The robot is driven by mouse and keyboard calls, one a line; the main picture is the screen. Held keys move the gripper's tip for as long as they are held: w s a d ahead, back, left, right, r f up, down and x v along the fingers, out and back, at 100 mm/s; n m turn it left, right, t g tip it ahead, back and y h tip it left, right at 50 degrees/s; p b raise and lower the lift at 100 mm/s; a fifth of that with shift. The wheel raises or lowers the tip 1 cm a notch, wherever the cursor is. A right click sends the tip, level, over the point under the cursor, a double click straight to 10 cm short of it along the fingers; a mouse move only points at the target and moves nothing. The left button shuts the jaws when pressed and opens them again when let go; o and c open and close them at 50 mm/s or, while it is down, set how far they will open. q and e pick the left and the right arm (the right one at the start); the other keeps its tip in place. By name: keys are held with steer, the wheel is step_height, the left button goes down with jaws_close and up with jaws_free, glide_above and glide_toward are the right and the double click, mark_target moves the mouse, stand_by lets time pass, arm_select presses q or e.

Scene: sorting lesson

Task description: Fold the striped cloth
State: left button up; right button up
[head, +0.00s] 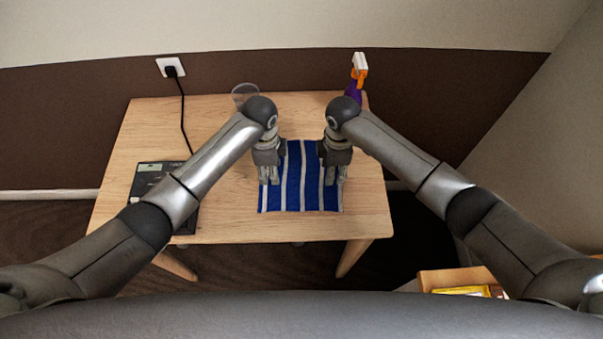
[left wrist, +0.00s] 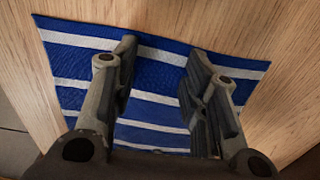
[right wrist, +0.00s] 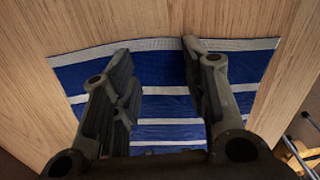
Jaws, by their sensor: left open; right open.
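The striped cloth (head: 306,187), blue with white stripes, lies spread flat on the wooden table near its front edge. It also shows beneath the fingers in the left wrist view (left wrist: 155,79) and in the right wrist view (right wrist: 160,72). My left gripper (head: 269,182) is open above the cloth's left side, fingers pointing down. My right gripper (head: 334,182) is open above the cloth's right side, also pointing down. I see no cloth pinched between either pair of fingers. Whether the fingertips touch the cloth is unclear. The arms and grippers hide the cloth's far corners in the head view.
A clear cup or bowl (head: 243,91) stands at the back of the table (head: 221,225). A purple bottle with an orange and white top (head: 359,72) stands at the back right. A dark flat device (head: 146,181) lies at left, near a cord running to a wall socket (head: 171,67).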

arm_select(q)
steer(key=shift+c, duration=0.2)
arm_select(e)
steer(key=shift+c, duration=0.2)
arm_select(q)
jaws_close()
arm_select(e)
steer(key=shift+s+f, duration=0.1)
steer(key=shift+f, duration=0.05)
jaws_close()
arm_select(q)
steer(key=shift+f, duration=0.1)
